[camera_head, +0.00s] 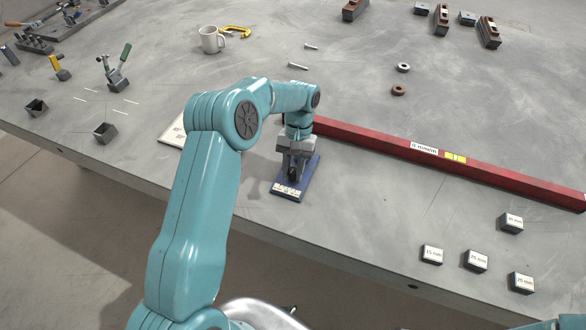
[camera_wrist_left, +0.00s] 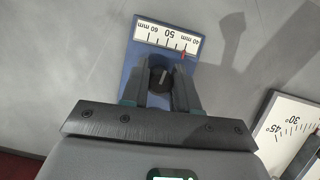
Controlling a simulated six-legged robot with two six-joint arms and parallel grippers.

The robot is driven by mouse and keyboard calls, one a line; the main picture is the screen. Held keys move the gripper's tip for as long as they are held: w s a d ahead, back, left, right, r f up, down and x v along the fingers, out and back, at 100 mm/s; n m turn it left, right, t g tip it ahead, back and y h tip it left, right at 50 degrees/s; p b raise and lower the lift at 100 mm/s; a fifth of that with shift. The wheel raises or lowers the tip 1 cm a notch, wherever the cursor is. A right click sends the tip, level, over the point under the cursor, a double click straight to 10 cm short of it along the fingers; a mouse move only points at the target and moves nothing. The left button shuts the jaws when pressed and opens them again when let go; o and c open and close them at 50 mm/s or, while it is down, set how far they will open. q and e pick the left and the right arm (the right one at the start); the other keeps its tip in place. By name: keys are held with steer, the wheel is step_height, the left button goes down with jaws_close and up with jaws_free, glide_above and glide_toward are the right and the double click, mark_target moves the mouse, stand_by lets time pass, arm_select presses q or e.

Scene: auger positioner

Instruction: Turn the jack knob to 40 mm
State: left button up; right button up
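The blue jack base (camera_head: 307,180) stands near the table's front edge, with a white scale plate (camera_head: 286,190) at its near end. In the head view my left gripper (camera_head: 293,165) points down over the jack. My right gripper is out of view.
A long red beam (camera_head: 470,174) runs right from behind the jack. A white angle plate (camera_head: 172,133) lies left of it, partly behind my arm. Several labelled blocks (camera_head: 476,261) stand at front right. A mug (camera_head: 209,40) and clamps are at back left.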

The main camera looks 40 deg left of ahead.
arm_select(q)
steer(key=o, duration=0.4)
steer(key=shift+w+a+r, duration=0.1)
steer(key=shift+w+r, duration=0.1)
steer(key=shift+o, duration=0.2)
steer(key=shift+s, duration=0.1)
steer(key=shift+f, duration=0.1)
steer(key=p+v, duration=0.5)
steer(key=v, duration=1.1)
steer(key=shift+r, duration=0.3)
steer(key=shift+s, duration=0.1)
